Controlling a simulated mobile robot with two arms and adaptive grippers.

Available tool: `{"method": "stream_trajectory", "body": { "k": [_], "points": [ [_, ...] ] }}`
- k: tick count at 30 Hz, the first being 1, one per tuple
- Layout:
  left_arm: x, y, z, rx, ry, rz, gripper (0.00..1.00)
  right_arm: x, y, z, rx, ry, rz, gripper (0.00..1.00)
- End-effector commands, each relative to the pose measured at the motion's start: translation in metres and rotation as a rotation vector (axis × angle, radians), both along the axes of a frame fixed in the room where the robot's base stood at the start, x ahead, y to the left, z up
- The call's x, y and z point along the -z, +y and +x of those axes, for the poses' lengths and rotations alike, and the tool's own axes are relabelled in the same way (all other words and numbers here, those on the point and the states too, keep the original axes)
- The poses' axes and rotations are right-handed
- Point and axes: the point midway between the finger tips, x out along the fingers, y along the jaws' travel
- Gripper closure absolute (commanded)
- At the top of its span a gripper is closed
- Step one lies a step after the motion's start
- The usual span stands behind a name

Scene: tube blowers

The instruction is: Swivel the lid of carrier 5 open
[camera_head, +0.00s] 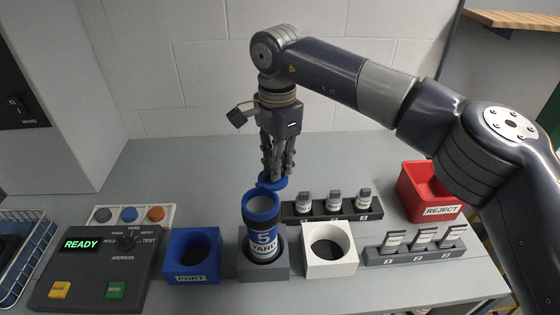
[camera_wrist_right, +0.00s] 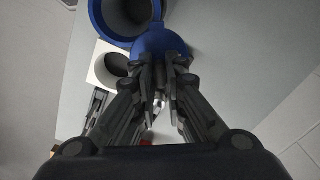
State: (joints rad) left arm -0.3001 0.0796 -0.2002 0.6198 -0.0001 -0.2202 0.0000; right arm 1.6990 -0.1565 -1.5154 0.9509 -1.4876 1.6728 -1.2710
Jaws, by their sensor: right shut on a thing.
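Carrier 5 (camera_head: 263,240) is a blue and white cylinder marked "5 YARD". It stands upright in a grey holder (camera_head: 264,270), and its top is open. Its blue lid (camera_head: 272,183) is swung out behind the mouth. My right gripper (camera_head: 276,172) points down and is shut on the lid. In the right wrist view the lid (camera_wrist_right: 160,42) lies between my fingertips (camera_wrist_right: 160,68), beside the open carrier mouth (camera_wrist_right: 126,12). My left gripper is in neither view.
A blue "PORT" holder (camera_head: 192,258) and a white holder (camera_head: 330,250) flank the grey one. A control panel (camera_head: 100,265) reading "READY" is at left. Bench behind is clear.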

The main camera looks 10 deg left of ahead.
Motion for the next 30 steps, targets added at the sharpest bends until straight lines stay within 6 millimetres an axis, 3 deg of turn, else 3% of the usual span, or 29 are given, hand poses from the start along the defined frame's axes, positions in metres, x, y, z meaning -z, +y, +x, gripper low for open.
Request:
{"method": "stream_trajectory", "body": {
  "k": [9,30],
  "points": [
    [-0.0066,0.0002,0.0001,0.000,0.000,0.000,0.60,-0.0004,0.0046,0.0033,-0.113,0.001,0.001,1.00],
    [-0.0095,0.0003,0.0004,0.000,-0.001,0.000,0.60,0.0001,0.0067,0.0052,-0.174,0.000,0.000,1.00]
  ]
}}
